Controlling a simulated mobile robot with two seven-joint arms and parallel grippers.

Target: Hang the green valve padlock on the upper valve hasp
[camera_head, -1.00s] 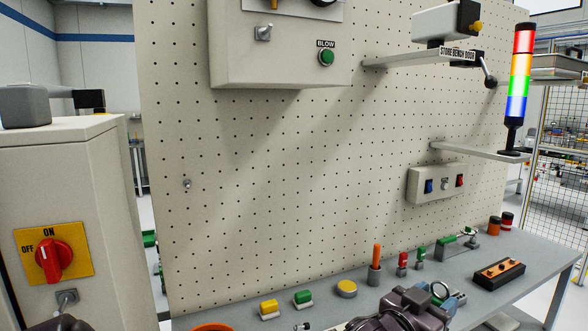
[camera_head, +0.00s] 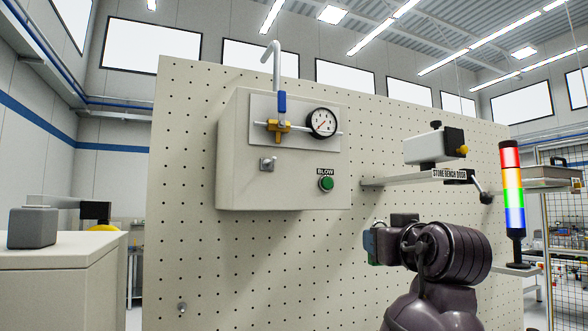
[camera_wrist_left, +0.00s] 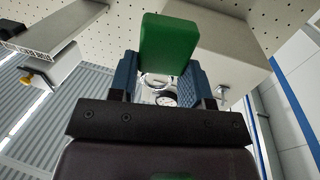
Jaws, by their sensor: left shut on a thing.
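The green valve padlock (camera_wrist_left: 168,48) is gripped between the blue fingers of my left gripper (camera_wrist_left: 158,80), its metal shackle showing between them. In the head view my left gripper (camera_head: 372,246) is right of and below the valve box (camera_head: 283,190), with only a sliver of the padlock's green showing beside the fingers. A small metal hasp (camera_head: 267,164) sits on the box front, below the brass valve (camera_head: 278,127) with its blue handle. The hasp also shows in the wrist view (camera_wrist_left: 223,93). The padlock and hasp are apart. My right gripper is out of view.
A pressure gauge (camera_head: 322,122) and green BLOW button (camera_head: 326,183) are on the box. A shelf (camera_head: 405,181) with the STORE BENCH DOOR sign and a light tower (camera_head: 512,190) stand to the right.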

